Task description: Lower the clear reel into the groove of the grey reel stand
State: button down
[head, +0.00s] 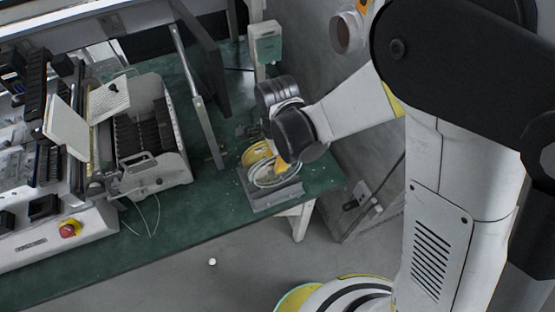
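The grey reel stand (275,200) sits near the right front corner of the green table. A pale, clear-looking reel (266,183) is low at the stand, tilted, with yellow material around and behind it. I cannot tell whether it rests in the groove or is held just above it. My gripper (284,163) is directly over the stand, at the reel's upper right side. My dark wrist hides most of the gripper, so its fingers and any grip on the reel are not clear.
The green table (175,222) has bare room left of the stand. A machine with a dark-slotted tray (150,140) stands farther left, with thin wires hanging from it. An upright panel with a metal bar (195,90) rises behind. A grey wall (340,130) is close on the right.

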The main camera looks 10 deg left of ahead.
aim_at(277, 178)
jog(key=shift+f, duration=0.15)
dwell(0.4)
jog(key=shift+f+b, duration=1.7)
jog(key=shift+b, duration=0.2)
jog(key=shift+f, duration=0.15)
jog(key=shift+f+b, duration=1.4)
jog(key=shift+b, duration=0.15)
jog(key=shift+f, duration=0.1)
jog(key=shift+f+b, duration=0.8)
jog(key=shift+b, duration=0.1)
jog(key=c, duration=1.1)
grip_release()
jog(key=shift+c, duration=0.2)
